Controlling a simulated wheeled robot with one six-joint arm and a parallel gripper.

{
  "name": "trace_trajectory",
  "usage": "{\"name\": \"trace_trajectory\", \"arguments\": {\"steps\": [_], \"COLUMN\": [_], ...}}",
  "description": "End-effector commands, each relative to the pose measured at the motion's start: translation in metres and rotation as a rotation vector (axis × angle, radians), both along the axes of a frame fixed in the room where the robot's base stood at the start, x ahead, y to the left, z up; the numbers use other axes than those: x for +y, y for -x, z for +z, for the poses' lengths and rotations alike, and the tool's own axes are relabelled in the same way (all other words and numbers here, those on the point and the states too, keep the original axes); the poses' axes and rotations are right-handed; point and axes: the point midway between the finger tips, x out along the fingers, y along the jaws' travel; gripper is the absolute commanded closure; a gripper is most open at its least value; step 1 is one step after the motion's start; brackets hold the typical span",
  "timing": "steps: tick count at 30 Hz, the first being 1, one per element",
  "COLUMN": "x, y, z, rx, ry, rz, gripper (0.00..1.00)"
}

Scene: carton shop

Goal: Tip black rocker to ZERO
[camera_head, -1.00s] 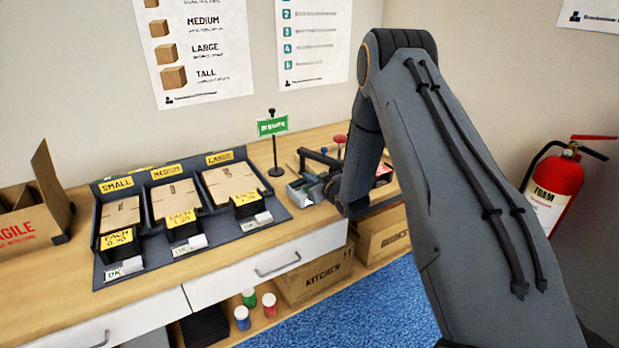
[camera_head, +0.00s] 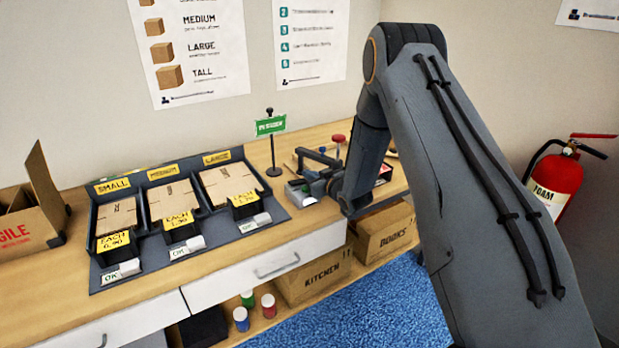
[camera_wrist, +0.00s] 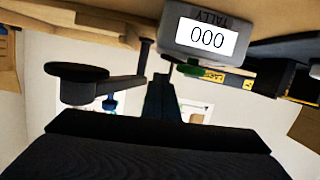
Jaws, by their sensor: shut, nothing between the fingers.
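A grey tally counter (camera_head: 302,195) sits on the bench at the front edge, right of the carton trays. In the wrist view the tally counter (camera_wrist: 190,50) shows upside down, its white display reading 000. A black arm with a round black end (camera_wrist: 78,72) stands out at the left there; I cannot tell whether it is the rocker. No ZERO marking is readable. My gripper (camera_head: 318,187) is beside the counter, partly hidden by my wrist. In the wrist view my gripper (camera_wrist: 160,83) is shut and empty, its tips close below the counter; contact is unclear.
A red-topped stand (camera_head: 338,139) and a green sign on a black post (camera_head: 272,145) stand behind the counter. Carton trays (camera_head: 268,208) fill the bench to the left. Cardboard boxes (camera_head: 312,280) sit on the shelf below. A fire extinguisher (camera_head: 556,180) is at the right.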

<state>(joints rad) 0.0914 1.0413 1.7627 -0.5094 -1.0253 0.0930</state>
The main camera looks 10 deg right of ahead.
Motion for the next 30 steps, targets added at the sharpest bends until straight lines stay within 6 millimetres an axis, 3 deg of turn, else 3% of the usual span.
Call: {"name": "trace_trajectory", "arguments": {"steps": [3,12,18,30], "x": [-0.003,-0.028,-0.038,-0.041], "y": [0.000,0.057,0.081,0.089], "z": [0.030,0.038,0.045,0.047], "rx": [-0.004,0.000,-0.001,-0.001], "ry": [-0.001,0.000,0.000,0.000], "rz": [0.001,0.000,0.000,0.002], "gripper": [1.00,1.00,1.00,1.00]}}
